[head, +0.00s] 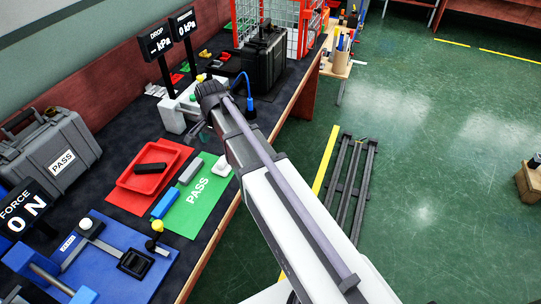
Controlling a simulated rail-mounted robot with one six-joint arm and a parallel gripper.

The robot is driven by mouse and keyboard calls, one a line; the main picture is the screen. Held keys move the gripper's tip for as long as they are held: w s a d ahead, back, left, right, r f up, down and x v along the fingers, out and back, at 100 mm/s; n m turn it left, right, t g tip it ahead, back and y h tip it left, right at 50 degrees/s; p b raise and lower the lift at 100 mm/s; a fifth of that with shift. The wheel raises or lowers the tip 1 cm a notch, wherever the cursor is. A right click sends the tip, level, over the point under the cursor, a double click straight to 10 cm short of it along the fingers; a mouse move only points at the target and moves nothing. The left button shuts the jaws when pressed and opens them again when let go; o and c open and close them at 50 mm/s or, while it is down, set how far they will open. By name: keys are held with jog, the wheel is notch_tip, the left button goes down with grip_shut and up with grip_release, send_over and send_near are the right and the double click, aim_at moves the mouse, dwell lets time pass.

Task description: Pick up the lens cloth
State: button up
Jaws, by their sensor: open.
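I cannot make out a lens cloth for certain in the head view. My arm reaches up and left over the bench, and its dark wrist joint hides part of the bench beneath it. My gripper (203,134) shows only in small part beside the arm, below the wrist and close to the white fixture (172,115). It is open, and I see nothing held in it. A green PASS mat (187,219) lies left of my arm with a blue block (164,203), a grey block (190,170) and a small white piece (222,165) on or beside it.
A red tray (128,178) holds a black bar. A grey case (52,150), a blue fixture board (105,262), a black case (262,62) and a red wire cage (283,18) stand on the bench. Display signs rise at the back. The green floor right of the bench is mostly open.

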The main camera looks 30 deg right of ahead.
aim_at(222, 160)
jog(key=shift+d, duration=0.25)
jog(key=shift+a+f, duration=0.15)
jog(key=shift+f, duration=0.05)
jog(key=f+b, duration=1)
jog(key=b, duration=0.1)
jog(key=shift+s+a+f, duration=0.15)
jog(key=shift+a+f, duration=0.1)
jog(key=shift+f, duration=0.15)
jog(key=shift+r, duration=0.2)
jog(key=c, duration=1)
